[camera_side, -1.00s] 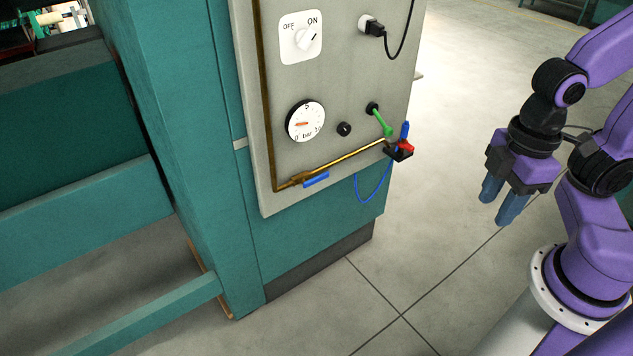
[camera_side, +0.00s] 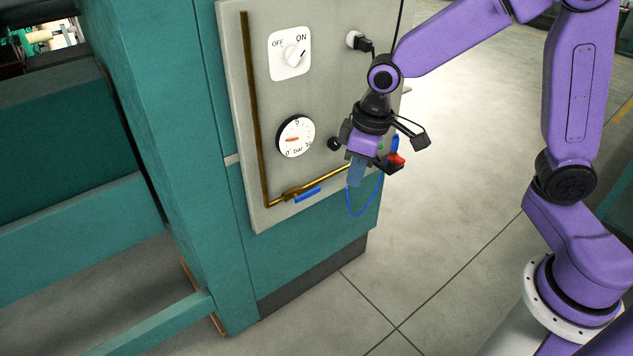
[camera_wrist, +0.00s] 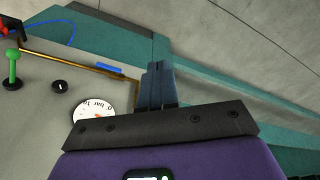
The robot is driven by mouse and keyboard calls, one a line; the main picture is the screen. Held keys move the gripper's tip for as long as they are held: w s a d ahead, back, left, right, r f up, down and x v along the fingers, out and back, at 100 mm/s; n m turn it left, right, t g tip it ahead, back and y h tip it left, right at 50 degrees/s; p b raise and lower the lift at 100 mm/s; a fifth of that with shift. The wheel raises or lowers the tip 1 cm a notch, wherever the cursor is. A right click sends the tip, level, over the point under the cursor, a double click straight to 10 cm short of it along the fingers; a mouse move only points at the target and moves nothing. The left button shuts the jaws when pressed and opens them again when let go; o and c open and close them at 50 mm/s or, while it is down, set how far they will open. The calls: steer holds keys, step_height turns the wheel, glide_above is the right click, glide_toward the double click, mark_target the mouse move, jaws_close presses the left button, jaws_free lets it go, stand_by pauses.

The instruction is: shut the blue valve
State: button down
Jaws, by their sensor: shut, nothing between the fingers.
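The blue valve handle (camera_side: 307,195) is a short flat lever at the lower left end of a brass pipe (camera_side: 330,177) on the grey panel. It lies beside the pipe and runs along it. In the wrist view the blue handle (camera_wrist: 109,67) shows left of my fingers, also in line with the pipe. My gripper (camera_side: 355,183) is shut and empty, fingers pointing down, in front of the panel to the right of the handle and apart from it. In the wrist view my gripper's (camera_wrist: 158,66) fingertips are together.
The panel carries a pressure gauge (camera_side: 296,137), a rotary ON/OFF switch (camera_side: 290,53) and a black plug (camera_side: 358,42). A black knob (camera_wrist: 60,87) and green lever (camera_wrist: 12,66) show too. A red part (camera_side: 396,158) and hanging blue cable (camera_side: 350,211) are near my gripper.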

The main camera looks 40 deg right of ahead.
steer(key=w+d+f+m+t, duration=0.1)
steer(key=w+d+f+m, duration=0.2)
steer(key=w, duration=0.9)
steer(key=w+d+f+m+t, duration=0.1)
steer(key=w+d+f+m, duration=0.2)
steer(key=w+d+f, duration=0.5)
steer(key=w+f, duration=0.1)
steer(key=w, duration=0.3)
steer(key=shift+d+f+m+h, duration=0.25)
steer(key=shift+f+m+h, duration=0.05)
steer(key=shift+m+h, duration=0.1)
glide_above(308, 195)
steer(key=d, duration=0.3)
step_height(308, 195, down, 12)
steer(key=shift+s+f, duration=0.1)
steer(key=shift+f, duration=0.65)
